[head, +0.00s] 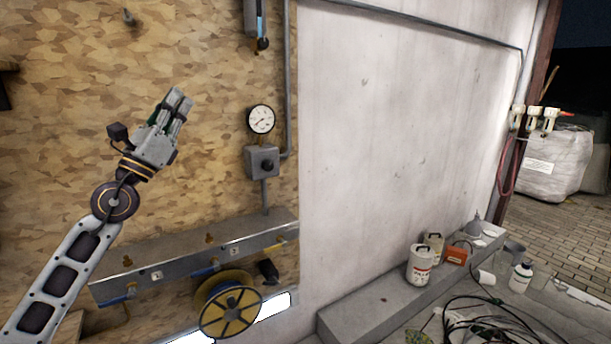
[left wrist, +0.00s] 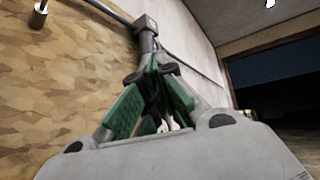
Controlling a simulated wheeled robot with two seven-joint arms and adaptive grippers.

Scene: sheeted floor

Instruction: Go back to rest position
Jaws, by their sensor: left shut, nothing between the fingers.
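My left gripper (head: 177,101) is raised in front of the chipboard wall in the head view, pointing up and slightly right. Its arm comes in from the lower left. In the left wrist view the green-padded fingers of the left gripper (left wrist: 157,72) meet at their tips, with nothing held between them. My right gripper is not in either view.
A gauge (head: 261,119) and a grey switch box (head: 262,161) are on the wall right of the gripper. Below are a metal rail (head: 190,252) and a yellow reel (head: 230,305). Canisters (head: 421,265) stand on a concrete ledge (head: 362,312); black cables (head: 490,318) lie nearby.

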